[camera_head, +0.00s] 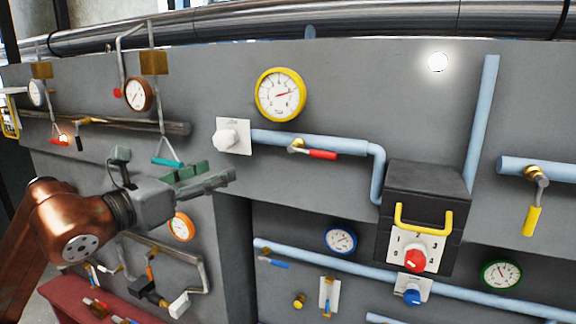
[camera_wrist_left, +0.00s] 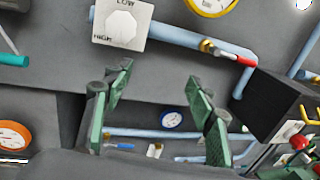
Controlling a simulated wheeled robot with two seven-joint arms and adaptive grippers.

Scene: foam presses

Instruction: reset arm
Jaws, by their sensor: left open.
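My copper-coloured left arm comes in from the left in the head view. My left gripper (camera_head: 206,178) is in front of the grey panel, below and left of a white plate with a white knob (camera_head: 232,137). Its green fingers stand apart with nothing between them in the left wrist view (camera_wrist_left: 160,85). The plate (camera_wrist_left: 122,24) there reads LOW and HIGH and lies above the fingers, clear of them. My right gripper is in neither view.
A red-handled valve (camera_head: 318,154) sits on a blue pipe right of the plate. A yellow gauge (camera_head: 280,94) is above. A black box (camera_head: 427,187) with a yellow handle (camera_head: 423,218) and red knob (camera_head: 414,260) juts out at right. A teal handle (camera_head: 167,162) hangs close to my left gripper.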

